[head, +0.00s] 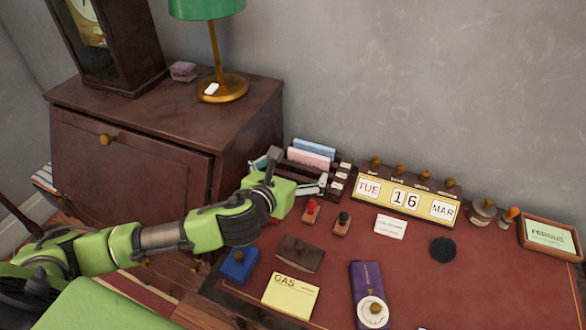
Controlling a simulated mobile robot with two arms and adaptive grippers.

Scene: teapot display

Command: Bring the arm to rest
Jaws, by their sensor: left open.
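My left arm comes in from the left, green with dark grey joints. Its gripper (294,173) is open, its two fingers spread apart at the back left of the desk. It is just in front of a dark letter rack (312,162) with pink and blue papers. I see nothing between the fingers. I cannot tell whether a finger touches the rack. My right gripper is not in view.
The desk (420,268) holds two small stamps (326,216), a calendar (408,195), a yellow gas paper (290,295), a blue box (240,265) and a purple case (367,281). A cabinet (130,150) with a green lamp (215,60) stands behind left.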

